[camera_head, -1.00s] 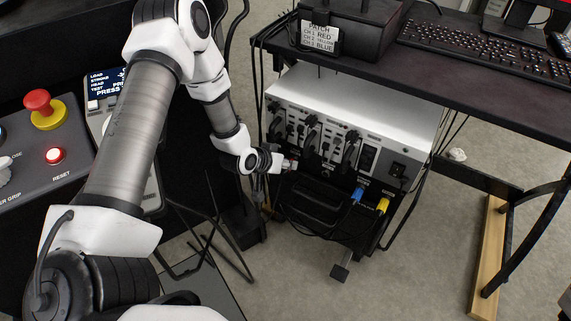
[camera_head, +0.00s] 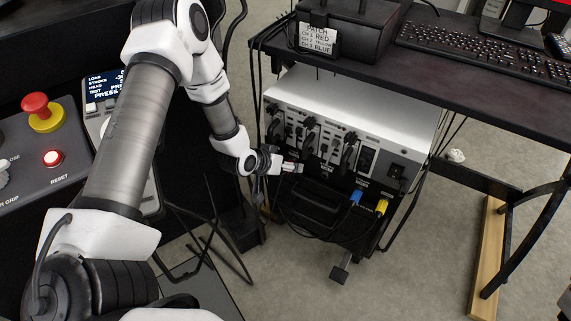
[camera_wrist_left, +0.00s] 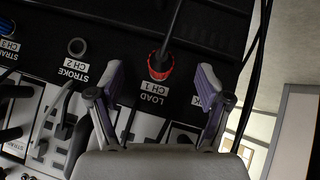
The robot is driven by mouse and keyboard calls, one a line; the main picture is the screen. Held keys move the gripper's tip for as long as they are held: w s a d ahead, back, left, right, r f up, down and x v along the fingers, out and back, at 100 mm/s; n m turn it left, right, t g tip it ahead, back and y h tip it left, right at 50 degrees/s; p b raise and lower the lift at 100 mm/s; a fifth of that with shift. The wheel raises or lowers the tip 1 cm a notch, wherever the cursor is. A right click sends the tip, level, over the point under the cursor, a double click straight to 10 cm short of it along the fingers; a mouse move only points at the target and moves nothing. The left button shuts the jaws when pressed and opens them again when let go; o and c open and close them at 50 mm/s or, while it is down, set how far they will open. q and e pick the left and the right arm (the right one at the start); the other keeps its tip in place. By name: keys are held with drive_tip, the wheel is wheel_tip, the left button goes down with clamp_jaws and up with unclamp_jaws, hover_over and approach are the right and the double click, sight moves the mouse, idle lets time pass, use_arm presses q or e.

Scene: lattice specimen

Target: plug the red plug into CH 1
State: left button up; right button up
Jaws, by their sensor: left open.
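The red plug (camera_wrist_left: 160,68) stands at the socket above the upside-down LOAD CH 1 label (camera_wrist_left: 151,93) in the left wrist view, with its dark cable running up and away. It appears to be in the socket, but I cannot tell how deep. My left gripper (camera_wrist_left: 160,80) is open, with one finger on each side of the plug and gaps between. In the head view the left gripper (camera_head: 292,168) is at the left front of the rack unit (camera_head: 385,115), and the red plug cannot be made out there. My right gripper is not in view.
An empty socket (camera_wrist_left: 77,47) sits by the STROKE CH 2 label. A blue plug (camera_head: 356,197) and a yellow plug (camera_head: 381,207) are on the lower panel to the right. Black cables hang below. The desk (camera_head: 480,110) overhangs the rack unit.

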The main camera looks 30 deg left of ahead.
use_arm(q)
drive_tip(key=p+v, duration=0.5)
idle(0.6)
wheel_tip(320, 180, up, 10)
idle(0.4)
